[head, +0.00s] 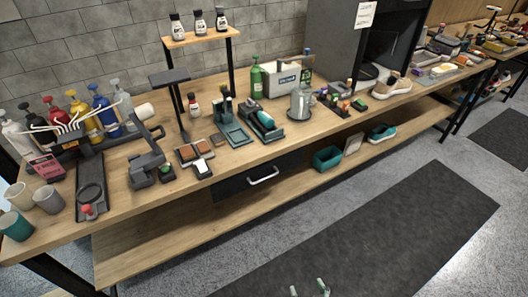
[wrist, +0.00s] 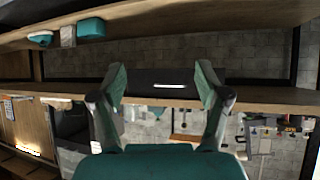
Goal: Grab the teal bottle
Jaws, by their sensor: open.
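I cannot tell for sure which bottle is the teal one. A green bottle (head: 256,78) stands upright at the back of the workbench, left of a light grey box.
The wooden workbench (head: 235,160) is crowded with brushes, stands and cups. A dark drawer (head: 232,185) with a pale handle hangs under it. A teal bin (head: 327,158) and a shoe (head: 382,132) sit on the lower shelf. The floor mat (head: 400,235) in front is clear.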

